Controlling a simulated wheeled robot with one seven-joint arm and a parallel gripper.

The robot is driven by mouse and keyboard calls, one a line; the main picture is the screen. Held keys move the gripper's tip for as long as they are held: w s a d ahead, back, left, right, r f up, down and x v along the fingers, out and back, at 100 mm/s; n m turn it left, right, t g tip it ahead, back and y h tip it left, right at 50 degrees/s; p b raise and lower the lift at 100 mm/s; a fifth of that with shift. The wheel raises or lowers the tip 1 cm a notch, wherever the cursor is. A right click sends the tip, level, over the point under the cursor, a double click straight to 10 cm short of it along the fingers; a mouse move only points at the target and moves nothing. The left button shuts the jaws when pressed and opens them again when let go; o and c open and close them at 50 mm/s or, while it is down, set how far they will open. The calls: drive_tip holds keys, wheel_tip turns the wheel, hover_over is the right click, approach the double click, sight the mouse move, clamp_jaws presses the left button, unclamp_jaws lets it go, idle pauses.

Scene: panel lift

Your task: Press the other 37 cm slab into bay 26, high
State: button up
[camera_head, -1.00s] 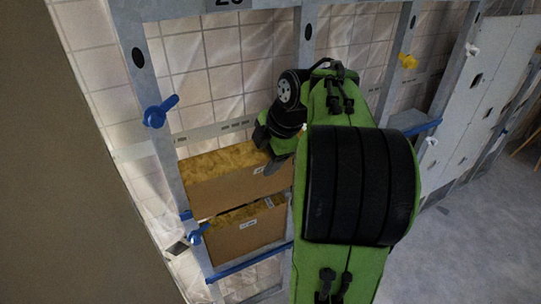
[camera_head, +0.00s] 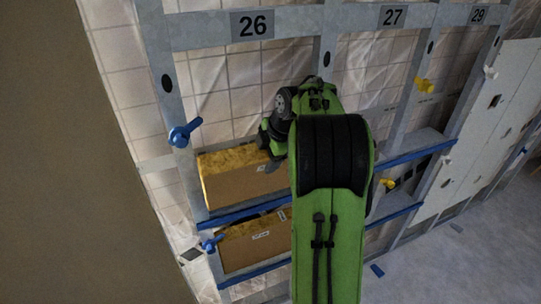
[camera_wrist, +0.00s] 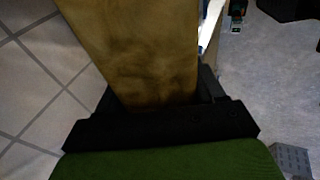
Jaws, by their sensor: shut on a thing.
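Bay 26 lies under its number plate (camera_head: 252,25) at the upper left of the rack in the head view. The upper slab (camera_head: 240,184), brown-faced with a yellow fibrous top, is upright in the bay just above a blue-edged rail (camera_head: 232,213). My gripper (camera_head: 268,150) is shut on this slab near its right end. The wrist view shows the slab's yellow-brown edge (camera_wrist: 150,55) between the dark fingers (camera_wrist: 160,98). A similar slab (camera_head: 250,250) stands below, above the lower blue rail (camera_head: 254,272). My arm hides the right ends of both slabs.
Blue turn-latches sit on the left post, one above the upper slab (camera_head: 185,132) and one beside the lower slab (camera_head: 212,243). Tiled wall shows behind the open upper bay.

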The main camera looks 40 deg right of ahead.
drive_tip(key=shift+w+d+r, duration=0.15)
drive_tip(key=shift+w+r, duration=0.15)
drive_tip(key=shift+w, duration=0.35)
drive_tip(key=shift+f, duration=0.2)
drive_tip(key=o, duration=1.7)
drive_tip(key=shift+f, duration=0.1)
drive_tip(key=shift+c, duration=0.2)
